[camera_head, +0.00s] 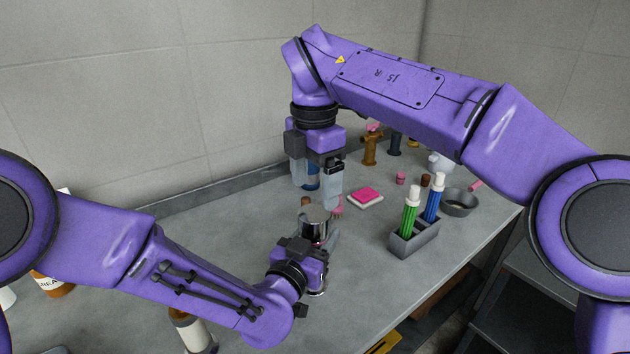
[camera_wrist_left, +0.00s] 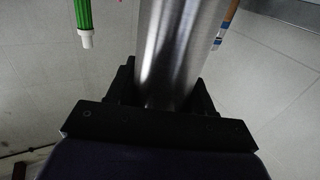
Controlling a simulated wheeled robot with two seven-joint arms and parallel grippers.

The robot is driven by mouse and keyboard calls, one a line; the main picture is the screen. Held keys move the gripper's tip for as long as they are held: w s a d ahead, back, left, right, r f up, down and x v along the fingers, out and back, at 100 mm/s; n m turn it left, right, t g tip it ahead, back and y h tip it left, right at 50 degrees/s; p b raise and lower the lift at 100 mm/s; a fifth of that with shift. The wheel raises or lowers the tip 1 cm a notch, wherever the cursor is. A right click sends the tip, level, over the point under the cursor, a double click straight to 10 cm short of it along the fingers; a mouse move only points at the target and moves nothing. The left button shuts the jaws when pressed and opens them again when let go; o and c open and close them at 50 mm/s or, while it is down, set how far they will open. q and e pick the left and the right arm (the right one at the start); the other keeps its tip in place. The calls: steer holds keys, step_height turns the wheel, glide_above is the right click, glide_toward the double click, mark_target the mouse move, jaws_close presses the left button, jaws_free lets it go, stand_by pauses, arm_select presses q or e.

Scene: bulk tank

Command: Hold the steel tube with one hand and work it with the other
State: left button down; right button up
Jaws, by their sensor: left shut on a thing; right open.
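The steel tube (camera_head: 314,226) stands on the grey bench in the head view, partly hidden by my left gripper. My left gripper (camera_head: 318,236) is shut around it from the near side. In the left wrist view the shiny tube (camera_wrist_left: 176,45) fills the middle, between the dark fingers. My right gripper (camera_head: 316,188) points down with its pale fingers apart and empty. It appears just above and behind the tube's top in the head view; the exact gap cannot be told.
A grey holder (camera_head: 414,241) with a green (camera_head: 410,210) and a blue (camera_head: 434,199) tool stands to the right. A pink sponge-like block (camera_head: 366,195), a grey bowl (camera_head: 458,203) and several small items stand farther back. Bottles stand at the near left.

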mark_target(315, 213)
steer(key=shift+s+f, duration=0.2)
steer(key=shift+f, duration=0.25)
step_height(315, 213, down, 7)
steer(key=shift+f, duration=0.1)
steer(key=c, duration=1.1)
steer(key=shift+o, duration=0.2)
steer(key=n, duration=0.5)
steer(key=shift+n, duration=0.3)
steer(key=n, duration=0.5)
steer(key=shift+w, duration=0.1)
steer(key=n, duration=0.2)
steer(key=shift+n, duration=0.3)
steer(key=shift+d, duration=0.1)
steer(key=o, duration=1.2)
steer(key=shift+r, duration=0.2)
